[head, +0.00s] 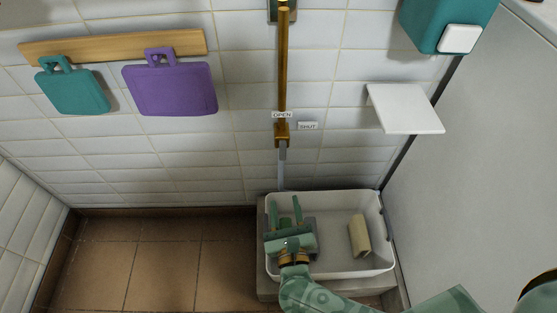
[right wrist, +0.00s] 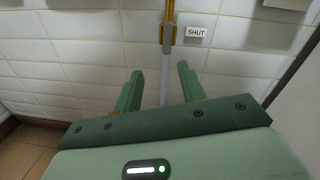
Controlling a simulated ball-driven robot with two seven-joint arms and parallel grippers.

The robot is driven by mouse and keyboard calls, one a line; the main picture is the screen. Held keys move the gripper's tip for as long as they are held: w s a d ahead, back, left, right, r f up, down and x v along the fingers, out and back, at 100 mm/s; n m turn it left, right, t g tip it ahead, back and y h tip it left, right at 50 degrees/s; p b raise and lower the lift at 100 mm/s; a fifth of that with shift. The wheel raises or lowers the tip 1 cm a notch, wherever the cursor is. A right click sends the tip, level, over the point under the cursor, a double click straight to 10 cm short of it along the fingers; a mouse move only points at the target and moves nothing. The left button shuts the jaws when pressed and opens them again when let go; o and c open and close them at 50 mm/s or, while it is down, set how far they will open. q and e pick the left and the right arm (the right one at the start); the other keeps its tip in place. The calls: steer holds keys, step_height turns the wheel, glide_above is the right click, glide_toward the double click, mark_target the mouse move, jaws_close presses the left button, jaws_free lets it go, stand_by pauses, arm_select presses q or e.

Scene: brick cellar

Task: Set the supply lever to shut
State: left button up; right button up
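The brass supply pipe (head: 283,60) runs down the tiled wall to a brass valve (head: 282,134), with a grey length below it. The OPEN label (head: 282,115) sits at the valve's top and the SHUT label (head: 308,126) to its right. I cannot clearly make out the lever apart from the valve and pipe. My right gripper (head: 289,207) is open and empty, over the white basin and below the valve. In the right wrist view the grey pipe (right wrist: 165,85) shows between its fingers (right wrist: 160,75), with the valve (right wrist: 168,32) beyond. My left gripper is not in view.
A white basin (head: 376,215) on a block holds a beige block (head: 359,236). A white shelf (head: 406,108) and a teal dispenser (head: 440,25) are on the right. A teal board (head: 75,92) and a purple board (head: 170,90) hang at left.

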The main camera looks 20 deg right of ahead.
steer(key=m+h, duration=0.1)
steer(key=m, duration=0.2)
steer(key=m+b, duration=0.1)
glide_toward(283, 154)
steer(key=shift+h, duration=0.3)
steer(key=b+x, duration=0.2)
steer(key=x, duration=0.7)
steer(key=shift+a+f+b, duration=0.15)
steer(key=shift+b, duration=0.15)
steer(key=shift+w, duration=0.4)
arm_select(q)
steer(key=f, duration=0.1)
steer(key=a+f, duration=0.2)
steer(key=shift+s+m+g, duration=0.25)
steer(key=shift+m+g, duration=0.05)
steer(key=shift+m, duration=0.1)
arm_select(e)
steer(key=shift+w, duration=0.3)
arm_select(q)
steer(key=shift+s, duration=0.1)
arm_select(e)
jaws_close()
